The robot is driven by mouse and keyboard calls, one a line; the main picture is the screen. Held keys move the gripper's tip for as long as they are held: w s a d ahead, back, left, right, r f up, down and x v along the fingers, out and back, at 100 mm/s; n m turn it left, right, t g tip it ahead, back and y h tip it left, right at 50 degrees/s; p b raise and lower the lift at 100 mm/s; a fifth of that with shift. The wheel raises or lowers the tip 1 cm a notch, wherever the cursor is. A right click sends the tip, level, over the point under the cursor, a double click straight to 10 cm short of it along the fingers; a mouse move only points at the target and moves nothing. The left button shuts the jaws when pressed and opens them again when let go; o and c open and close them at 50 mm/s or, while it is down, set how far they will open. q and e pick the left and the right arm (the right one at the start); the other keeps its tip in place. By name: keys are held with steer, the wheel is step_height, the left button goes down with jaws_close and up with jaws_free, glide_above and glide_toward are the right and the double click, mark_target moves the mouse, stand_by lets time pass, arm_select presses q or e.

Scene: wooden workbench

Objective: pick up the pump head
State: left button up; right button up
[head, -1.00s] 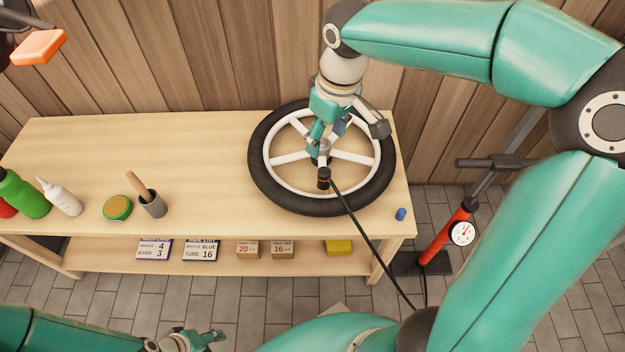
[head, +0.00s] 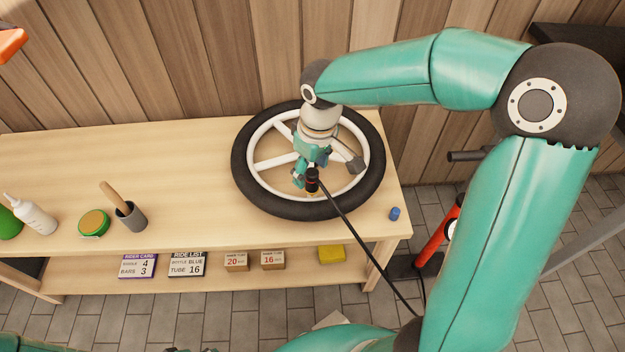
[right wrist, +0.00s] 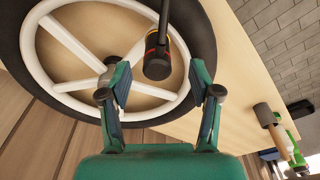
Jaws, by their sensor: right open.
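The pump head (head: 312,181) is a black cylinder with a red and orange band, on the end of a black hose. It is over the front part of the wheel (head: 376,178), a black tyre with a white rim and spokes, lying flat on the bench. My right gripper (head: 304,174) is open at the pump head. In the right wrist view the pump head (right wrist: 157,62) shows between and just ahead of the open fingers (right wrist: 157,88), with no clear contact. Only a sliver of my left gripper (head: 192,349) shows at the bottom edge; its jaws are cut off.
The hose (head: 355,235) runs down towards the red pump (head: 440,233).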

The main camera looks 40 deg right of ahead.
mark_target(312, 172)
steer(key=f, duration=0.2)
steer(key=f+b, duration=0.1)
steer(key=f, duration=0.1)
steer(key=shift+w+d+f, duration=0.15)
steer(key=shift+w, duration=0.05)
jaws_close()
